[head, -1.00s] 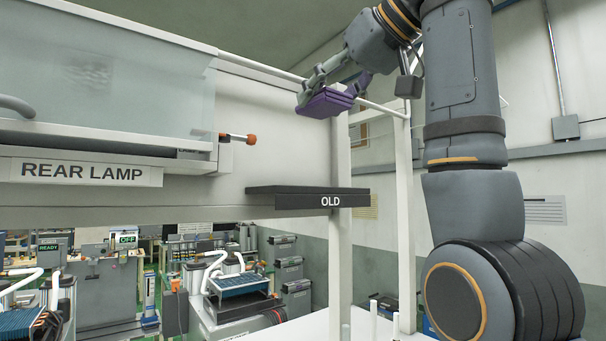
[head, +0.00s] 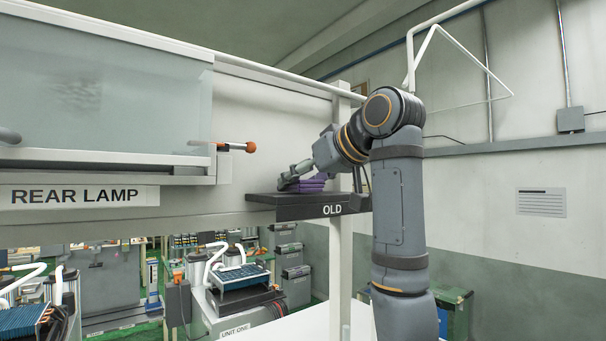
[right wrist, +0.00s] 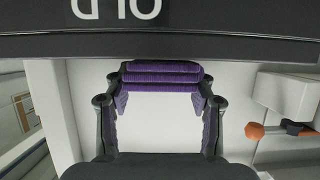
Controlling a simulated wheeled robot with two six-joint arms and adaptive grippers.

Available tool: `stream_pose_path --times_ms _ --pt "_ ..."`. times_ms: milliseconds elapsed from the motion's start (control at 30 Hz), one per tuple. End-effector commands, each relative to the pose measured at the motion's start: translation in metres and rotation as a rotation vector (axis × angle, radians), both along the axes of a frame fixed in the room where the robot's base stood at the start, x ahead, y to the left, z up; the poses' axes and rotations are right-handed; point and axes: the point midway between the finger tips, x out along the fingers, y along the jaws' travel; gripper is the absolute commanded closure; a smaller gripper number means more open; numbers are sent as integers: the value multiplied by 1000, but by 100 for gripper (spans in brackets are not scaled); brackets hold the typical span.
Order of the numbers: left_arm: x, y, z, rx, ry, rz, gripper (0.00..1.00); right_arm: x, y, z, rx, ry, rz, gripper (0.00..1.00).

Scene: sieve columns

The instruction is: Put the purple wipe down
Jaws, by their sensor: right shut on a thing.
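The purple wipe (head: 308,185) is a folded, ribbed pad at the black shelf marked OLD (head: 268,200). My right gripper (head: 298,184) is shut on it, low over the shelf top. In the head view the wipe seems to be at or just above the shelf surface; I cannot tell whether it touches. The right wrist view shows the wipe (right wrist: 160,74) between the two fingers, with the shelf's dark front and its upside-down label (right wrist: 118,10) close beyond it. My left gripper is not in view.
An orange-tipped knob (head: 250,147) sticks out left of the shelf, beside a glass-fronted box (head: 110,90) labelled REAR LAMP. A white post (head: 340,260) stands under the shelf's right part. Machines and a heat-sink-like unit (head: 240,276) are behind, below.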

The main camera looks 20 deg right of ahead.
Motion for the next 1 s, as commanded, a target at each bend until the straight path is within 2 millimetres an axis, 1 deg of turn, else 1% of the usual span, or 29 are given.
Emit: stream_pose_path --times_ms 233,400,433,567,600,867,967,1000 --pt "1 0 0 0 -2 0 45 0 0 -1 0 -1 0 61" --pt "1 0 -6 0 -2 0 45 0 0 -7 0 -1 0 61" --pt "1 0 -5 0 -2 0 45 0 0 -6 -1 -1 0 42" --pt "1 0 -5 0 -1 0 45 0 0 -5 0 -1 0 24" --pt "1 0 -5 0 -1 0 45 0 0 -5 0 -1 0 22" --pt "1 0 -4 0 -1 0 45 0 0 -5 0 -1 0 22" --pt "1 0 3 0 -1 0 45 0 0 -2 0 0 0 22" --pt "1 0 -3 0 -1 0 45 -3 -2 -4 -1 -2 -1 22"
